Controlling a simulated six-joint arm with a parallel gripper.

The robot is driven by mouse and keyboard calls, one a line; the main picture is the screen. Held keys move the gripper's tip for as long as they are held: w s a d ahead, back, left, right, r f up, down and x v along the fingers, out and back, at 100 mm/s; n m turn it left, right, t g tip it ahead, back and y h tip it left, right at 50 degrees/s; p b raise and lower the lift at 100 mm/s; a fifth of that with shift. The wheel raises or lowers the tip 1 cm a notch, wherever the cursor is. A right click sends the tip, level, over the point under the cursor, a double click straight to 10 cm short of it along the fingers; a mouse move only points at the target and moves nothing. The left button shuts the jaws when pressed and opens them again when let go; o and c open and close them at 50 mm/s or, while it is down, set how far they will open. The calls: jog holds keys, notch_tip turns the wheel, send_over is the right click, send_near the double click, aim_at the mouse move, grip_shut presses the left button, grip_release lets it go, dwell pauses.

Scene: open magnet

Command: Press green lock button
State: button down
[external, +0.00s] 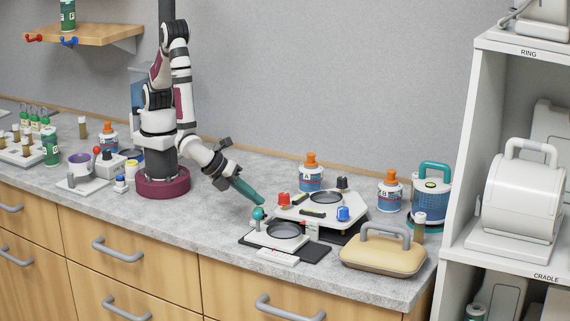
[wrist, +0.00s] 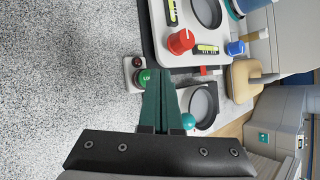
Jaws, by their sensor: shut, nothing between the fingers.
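The green lock button (wrist: 143,77), with partly covered white lettering, sits on a small white box (wrist: 128,73) beside a dark red light (wrist: 137,61) in the wrist view. My gripper (wrist: 160,71) has its long teal fingers shut with nothing between them. Their tips lie just right of the button in that view and overlap its right edge. I cannot tell whether they touch it. In the external view my gripper (external: 261,202) slants down to the right, low over the counter left of the white plates. I cannot make out the button there; the fingers seem to hide it.
A teal ball knob (external: 258,213) stands by the front plate, close to the fingertips. A red knob (external: 284,199) and a blue knob (external: 343,214) stand on the rear plate. A tan handled case (external: 383,256) lies at right. The counter left of the button is clear.

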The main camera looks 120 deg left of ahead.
jog(key=shift+f, duration=0.1)
dwell(0.4)
jog(key=shift+f, duration=0.35)
jog(key=shift+r, duration=3.5)
